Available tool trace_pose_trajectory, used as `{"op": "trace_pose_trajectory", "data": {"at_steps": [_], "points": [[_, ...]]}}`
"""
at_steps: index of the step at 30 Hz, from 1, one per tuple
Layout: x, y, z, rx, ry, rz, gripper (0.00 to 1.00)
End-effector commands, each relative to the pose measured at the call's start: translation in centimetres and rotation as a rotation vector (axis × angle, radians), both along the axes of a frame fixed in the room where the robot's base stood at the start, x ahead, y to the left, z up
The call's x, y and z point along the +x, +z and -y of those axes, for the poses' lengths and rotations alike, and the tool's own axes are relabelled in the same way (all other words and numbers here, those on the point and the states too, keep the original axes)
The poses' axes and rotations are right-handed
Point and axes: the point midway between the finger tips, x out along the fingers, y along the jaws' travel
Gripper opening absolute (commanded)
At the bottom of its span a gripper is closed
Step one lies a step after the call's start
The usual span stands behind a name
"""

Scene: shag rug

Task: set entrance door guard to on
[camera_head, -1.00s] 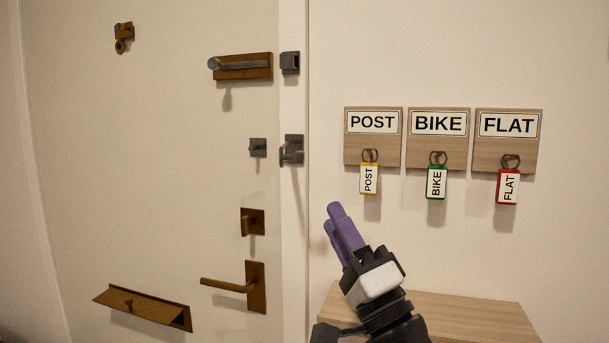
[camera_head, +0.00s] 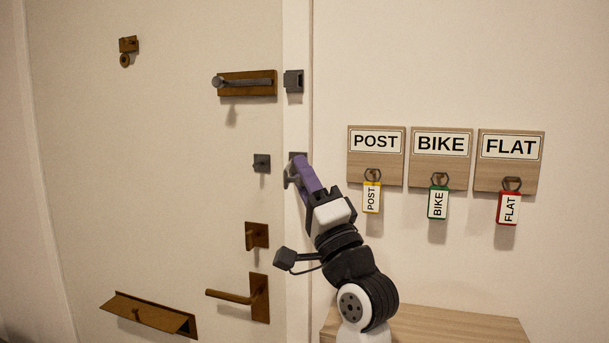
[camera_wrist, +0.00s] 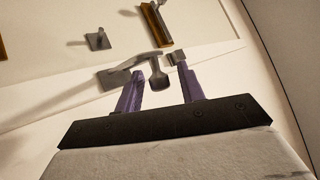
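The entrance door guard is a grey metal swing piece (camera_head: 290,177) on the door frame, partly hidden behind my fingers in the head view. In the wrist view its plate and arm (camera_wrist: 118,76) lie just beyond my fingertips, with a flared end (camera_wrist: 158,77) in the gap between them. Its small grey stud (camera_head: 261,163) is on the door to the left, apart from the swing piece, and also shows in the wrist view (camera_wrist: 98,39). My gripper (camera_head: 299,172) has purple fingers spread apart at the guard, not closed on it. I cannot tell whether they touch it.
Above is a slide bolt (camera_head: 246,83) with its grey keeper (camera_head: 293,81) on the frame. Below are a brown lock plate (camera_head: 257,235), a door handle (camera_head: 258,298) and a letter flap (camera_head: 150,313). Key boards (camera_head: 441,157) hang on the right wall above a wooden surface (camera_head: 450,326).

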Motion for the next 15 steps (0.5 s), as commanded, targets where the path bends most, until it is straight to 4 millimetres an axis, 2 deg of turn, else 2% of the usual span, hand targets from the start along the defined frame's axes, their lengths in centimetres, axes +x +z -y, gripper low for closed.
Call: {"op": "trace_pose_trajectory", "data": {"at_steps": [7, 15], "points": [[0.04, 0.02, -0.05, 0.0, 0.0, 0.0, 0.39], [0.02, 0.02, -0.05, 0.0, 0.0, 0.001, 0.03]]}}
